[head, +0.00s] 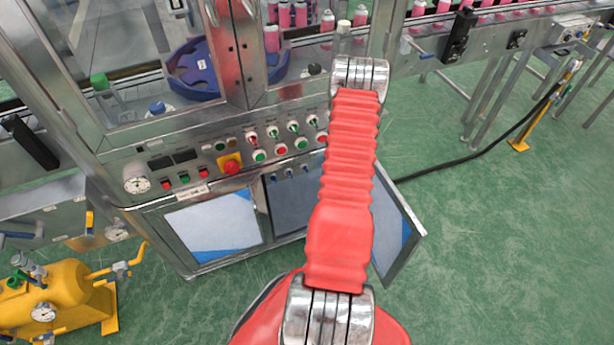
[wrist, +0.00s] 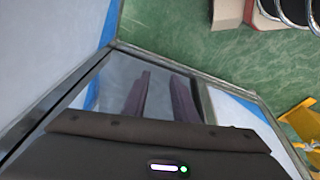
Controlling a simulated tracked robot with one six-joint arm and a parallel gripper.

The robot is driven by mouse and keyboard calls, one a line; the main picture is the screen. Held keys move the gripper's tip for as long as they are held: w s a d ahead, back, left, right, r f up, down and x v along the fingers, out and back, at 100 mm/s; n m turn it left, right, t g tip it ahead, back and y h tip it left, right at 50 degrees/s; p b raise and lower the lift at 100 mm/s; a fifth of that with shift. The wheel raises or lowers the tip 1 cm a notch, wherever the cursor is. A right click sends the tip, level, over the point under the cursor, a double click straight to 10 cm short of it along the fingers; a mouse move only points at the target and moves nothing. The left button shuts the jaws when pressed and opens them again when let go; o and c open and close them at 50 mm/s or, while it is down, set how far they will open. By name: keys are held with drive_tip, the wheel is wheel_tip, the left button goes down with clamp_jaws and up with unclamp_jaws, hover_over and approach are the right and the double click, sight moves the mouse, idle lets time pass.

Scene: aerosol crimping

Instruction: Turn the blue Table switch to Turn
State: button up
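Three small blue switches (head: 289,172) sit in a row in the head view, below the main button panel and above the dark middle opening of the machine's lower cabinet. Their labels are too small to read, so I cannot tell which is the Table switch or how it is turned. My gripper (wrist: 161,78) shows in the wrist view with its two dark fingers apart and nothing between them. No blue switch shows there. In the head view my red arm hides the gripper and part of the panel's right side.
The panel carries red, green and yellow buttons, with a red emergency knob (head: 231,166). An open cabinet door (head: 402,232) sticks out at the right. A yellow tank (head: 52,288) stands at lower left. A black hose (head: 470,160) crosses the floor; green floor at right is mostly clear.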

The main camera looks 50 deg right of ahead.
wheel_tip(320, 180, down, 8)
drive_tip(key=n+t+h, duration=0.1)
drive_tip(key=t, duration=0.1)
drive_tip(key=n+t+h, duration=0.6)
drive_tip(key=t+h, duration=0.1)
drive_tip(key=t, duration=0.4)
approach(305, 170)
drive_tip(key=d+f+v, duration=0.1)
drive_tip(key=v, duration=0.5)
drive_tip(key=shift+s+a, duration=0.15)
drive_tip(key=x, duration=1.4)
drive_tip(key=shift+a, duration=0.15)
drive_tip(key=shift+f, duration=0.1)
drive_tip(key=shift+c, duration=0.6)
